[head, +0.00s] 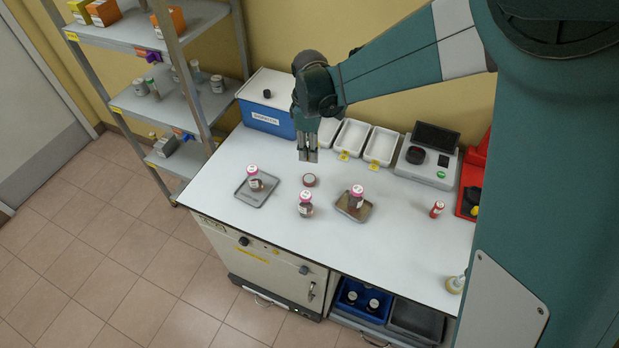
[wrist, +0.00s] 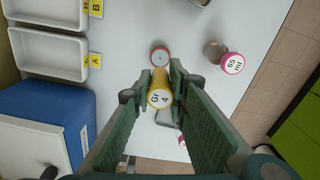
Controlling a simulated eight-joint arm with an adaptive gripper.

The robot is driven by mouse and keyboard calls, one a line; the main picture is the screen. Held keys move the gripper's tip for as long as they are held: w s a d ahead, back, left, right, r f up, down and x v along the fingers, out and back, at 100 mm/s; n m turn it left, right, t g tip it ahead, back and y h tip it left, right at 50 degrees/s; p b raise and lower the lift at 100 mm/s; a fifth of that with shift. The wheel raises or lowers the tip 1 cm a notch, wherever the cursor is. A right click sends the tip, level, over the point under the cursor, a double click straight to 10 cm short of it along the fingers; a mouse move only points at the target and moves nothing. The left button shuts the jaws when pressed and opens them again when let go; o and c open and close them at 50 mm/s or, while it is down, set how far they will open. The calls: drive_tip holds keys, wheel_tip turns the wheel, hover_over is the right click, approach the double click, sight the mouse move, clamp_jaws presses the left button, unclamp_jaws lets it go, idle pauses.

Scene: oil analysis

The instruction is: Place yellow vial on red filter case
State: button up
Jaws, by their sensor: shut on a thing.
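My gripper (head: 308,156) hangs over the white table in the head view, pointing down. In the wrist view its fingers (wrist: 159,88) are shut on the yellow vial (wrist: 160,97), whose yellow top reads "Gr 4". The vial is hard to make out in the head view. The red filter case (head: 309,180), a small round piece with a pale centre, lies on the table just below and in front of the gripper. In the wrist view the case (wrist: 160,57) shows just above the vial in the picture. I cannot tell the height between them.
A pink-topped vial (head: 305,204) stands in front of the case. Others stand on a grey tray (head: 268,197) at left and a brown tray (head: 343,209) at right. White bins (head: 351,137), a blue box (head: 268,122) and a scale (head: 426,172) line the back.

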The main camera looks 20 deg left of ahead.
drive_tip(key=shift+f, duration=0.1)
drive_tip(key=shift+f, duration=3)
drive_tip(key=shift+f, duration=0.1)
drive_tip(key=shift+f, duration=1.8)
drive_tip(key=shift+f, duration=0.15)
drive_tip(key=o, duration=0.8)
drive_tip(key=shift+c, duration=0.2)
wheel_tip(320, 180, up, 12)
drive_tip(key=shift+r, duration=0.2)
